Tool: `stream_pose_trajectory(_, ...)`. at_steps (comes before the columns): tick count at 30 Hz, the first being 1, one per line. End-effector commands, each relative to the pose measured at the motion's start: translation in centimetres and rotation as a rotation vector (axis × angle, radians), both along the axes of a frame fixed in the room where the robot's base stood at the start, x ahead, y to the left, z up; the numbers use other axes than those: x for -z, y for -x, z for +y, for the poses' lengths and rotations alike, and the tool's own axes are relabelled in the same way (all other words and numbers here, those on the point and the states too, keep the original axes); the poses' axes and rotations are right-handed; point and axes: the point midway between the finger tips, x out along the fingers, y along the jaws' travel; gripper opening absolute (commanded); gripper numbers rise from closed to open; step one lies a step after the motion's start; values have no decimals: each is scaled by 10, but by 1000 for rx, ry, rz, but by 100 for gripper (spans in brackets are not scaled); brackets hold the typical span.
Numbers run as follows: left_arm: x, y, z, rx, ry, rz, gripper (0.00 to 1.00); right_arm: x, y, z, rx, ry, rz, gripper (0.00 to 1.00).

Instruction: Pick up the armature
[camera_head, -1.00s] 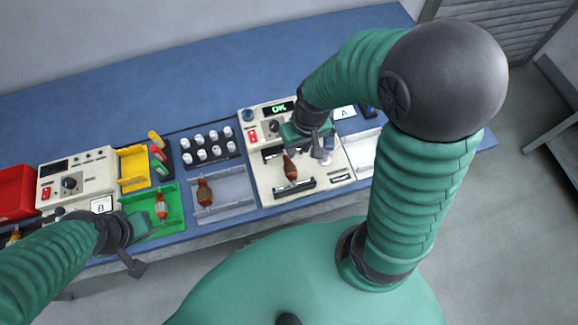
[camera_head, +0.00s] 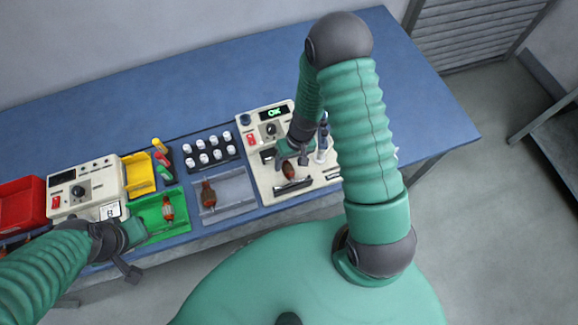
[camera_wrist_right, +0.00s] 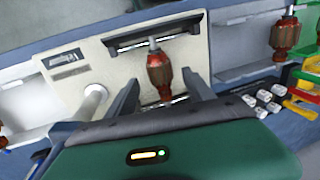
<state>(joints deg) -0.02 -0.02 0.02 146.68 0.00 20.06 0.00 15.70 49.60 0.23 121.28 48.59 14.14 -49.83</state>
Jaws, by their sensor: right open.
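A red-brown armature (camera_head: 289,171) lies in the beige tester (camera_head: 262,177), whose display reads OK. My right gripper (camera_head: 297,158) is right above this armature. In the right wrist view the armature (camera_wrist_right: 160,72) sits between the two spread fingers of the right gripper (camera_wrist_right: 160,92), with space on both sides. Another armature (camera_head: 208,194) lies in a grey tray, and one more (camera_head: 167,208) lies in a green tray. My left gripper (camera_head: 131,236) is beside the green tray; its finger gap does not show clearly.
Several white-capped pieces (camera_head: 203,157) stand in a dark rack behind the grey tray (camera_head: 236,192). A yellow bin (camera_head: 138,175), a second beige device (camera_head: 92,187) and a red bin (camera_head: 20,204) stand to the left. The back of the blue table (camera_head: 180,95) is clear.

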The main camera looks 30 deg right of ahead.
Motion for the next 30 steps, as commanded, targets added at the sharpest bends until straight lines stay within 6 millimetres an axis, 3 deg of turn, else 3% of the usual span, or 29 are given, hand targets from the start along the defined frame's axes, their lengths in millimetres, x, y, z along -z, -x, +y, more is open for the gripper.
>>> stream_pose_trajectory(4,-3,0,0,-1,0,0,0,21,-1,2,2,-2,2,61)
stream_pose_trajectory(11,-2,0,0,-1,0,0,0,24,-2,-2,2,-6,-1,61)
stream_pose_trajectory(25,-3,0,0,-1,0,0,0,23,-2,2,0,-2,0,0)
stream_pose_trajectory(30,-3,0,0,-1,0,0,0,23,-2,1,1,-4,-1,0)
